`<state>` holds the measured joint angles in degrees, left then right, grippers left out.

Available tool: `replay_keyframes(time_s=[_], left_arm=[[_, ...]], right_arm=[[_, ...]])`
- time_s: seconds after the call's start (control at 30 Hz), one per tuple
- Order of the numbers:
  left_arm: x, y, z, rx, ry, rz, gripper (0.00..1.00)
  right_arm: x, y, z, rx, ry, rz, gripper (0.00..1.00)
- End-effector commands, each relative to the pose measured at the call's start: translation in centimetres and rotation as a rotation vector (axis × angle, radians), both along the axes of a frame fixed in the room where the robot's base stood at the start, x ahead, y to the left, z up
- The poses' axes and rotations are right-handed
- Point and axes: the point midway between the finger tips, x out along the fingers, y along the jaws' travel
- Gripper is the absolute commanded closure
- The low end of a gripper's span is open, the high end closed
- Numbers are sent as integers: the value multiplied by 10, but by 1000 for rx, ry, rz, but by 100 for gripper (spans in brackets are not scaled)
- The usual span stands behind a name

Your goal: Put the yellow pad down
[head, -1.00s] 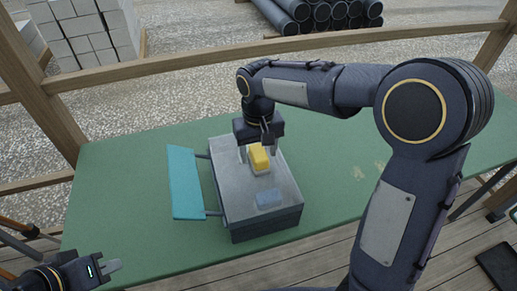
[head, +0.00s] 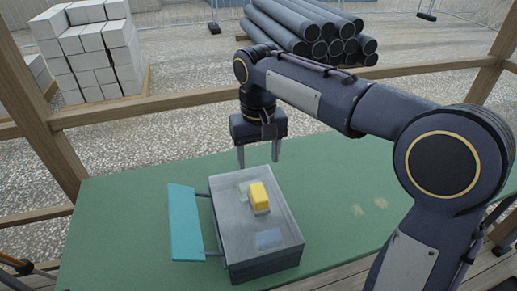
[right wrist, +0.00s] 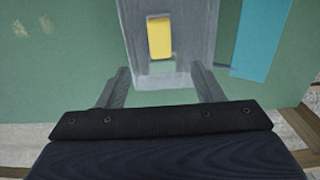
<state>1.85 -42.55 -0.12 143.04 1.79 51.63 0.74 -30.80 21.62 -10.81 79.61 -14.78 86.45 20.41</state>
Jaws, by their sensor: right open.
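The yellow pad (head: 258,196) lies on the grey top of a box-like unit (head: 228,222) on the green table. In the right wrist view the pad (right wrist: 159,38) sits on a pale patch, ahead of the fingers and apart from them. My right gripper (head: 259,160) is open and empty, raised above and behind the pad in the head view. Its two fingers also show in the right wrist view (right wrist: 160,88) with nothing between them. My left gripper is out of view.
A teal panel (head: 185,222) is joined by rods to the unit's left side. A wooden rail (head: 180,104) runs behind the table.

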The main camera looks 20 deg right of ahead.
Motion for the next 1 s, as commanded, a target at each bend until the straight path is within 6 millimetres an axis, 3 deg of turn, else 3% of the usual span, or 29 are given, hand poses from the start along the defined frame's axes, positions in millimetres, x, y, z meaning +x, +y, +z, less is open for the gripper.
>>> replay_keyframes(time_s=[0.27,0.37,0.47,0.6,0.67,0.8,1.0], left_arm=[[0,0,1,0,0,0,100],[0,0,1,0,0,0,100],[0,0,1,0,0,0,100],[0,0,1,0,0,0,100],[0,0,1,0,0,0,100],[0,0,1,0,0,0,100],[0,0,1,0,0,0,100]], right_arm=[[-1,-1,12,3,-1,-1,39],[-10,-14,12,34,-10,-8,39],[-35,-38,10,110,-41,-23,39],[-92,-72,-3,247,-137,-56,39],[-119,-80,-12,295,-191,-74,39],[-173,-85,-39,360,-319,-118,39],[-213,-78,-72,377,-441,-168,39]])
